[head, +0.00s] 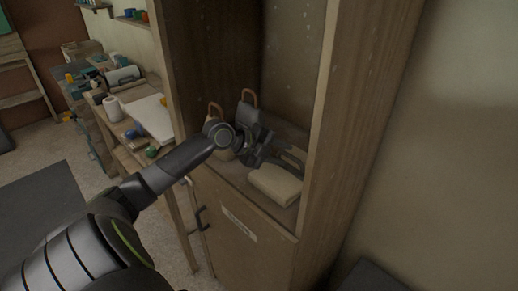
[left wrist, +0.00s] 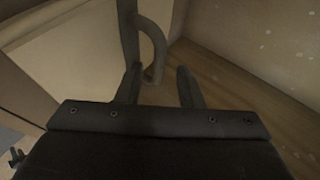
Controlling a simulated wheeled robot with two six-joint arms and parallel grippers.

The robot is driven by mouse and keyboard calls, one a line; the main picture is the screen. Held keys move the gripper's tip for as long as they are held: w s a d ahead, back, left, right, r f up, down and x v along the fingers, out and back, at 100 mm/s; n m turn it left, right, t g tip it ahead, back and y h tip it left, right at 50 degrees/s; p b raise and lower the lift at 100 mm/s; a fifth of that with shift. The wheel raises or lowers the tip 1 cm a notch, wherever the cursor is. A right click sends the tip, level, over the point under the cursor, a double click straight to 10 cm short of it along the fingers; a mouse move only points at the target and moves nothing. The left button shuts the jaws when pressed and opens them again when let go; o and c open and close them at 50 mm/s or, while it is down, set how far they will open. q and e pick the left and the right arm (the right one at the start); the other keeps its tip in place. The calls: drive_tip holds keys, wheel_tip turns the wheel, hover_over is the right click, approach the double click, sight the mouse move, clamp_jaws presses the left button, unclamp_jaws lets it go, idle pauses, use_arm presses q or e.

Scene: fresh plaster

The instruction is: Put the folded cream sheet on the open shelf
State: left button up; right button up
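The folded cream sheet (head: 276,184) lies on the floor of the open shelf (head: 232,172), near its front edge on the right. My left gripper (head: 292,161) is inside the shelf, just above and behind the sheet. In the left wrist view its two fingers (left wrist: 160,88) stand apart with nothing held between them. The sheet cannot be clearly made out in the left wrist view. My right gripper is not in view.
Items with brown loop handles (head: 249,98) stand behind my left gripper in the shelf. The right cabinet side (head: 365,100) closes off the shelf. A cluttered workbench (head: 150,115) stands to the left. A closed door (head: 238,230) is below.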

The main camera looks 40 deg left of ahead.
use_arm(q)
drive_tip(key=b+v, duration=0.1)
drive_tip(key=v, duration=0.7)
drive_tip(key=shift+s, duration=0.1)
idle(0.8)
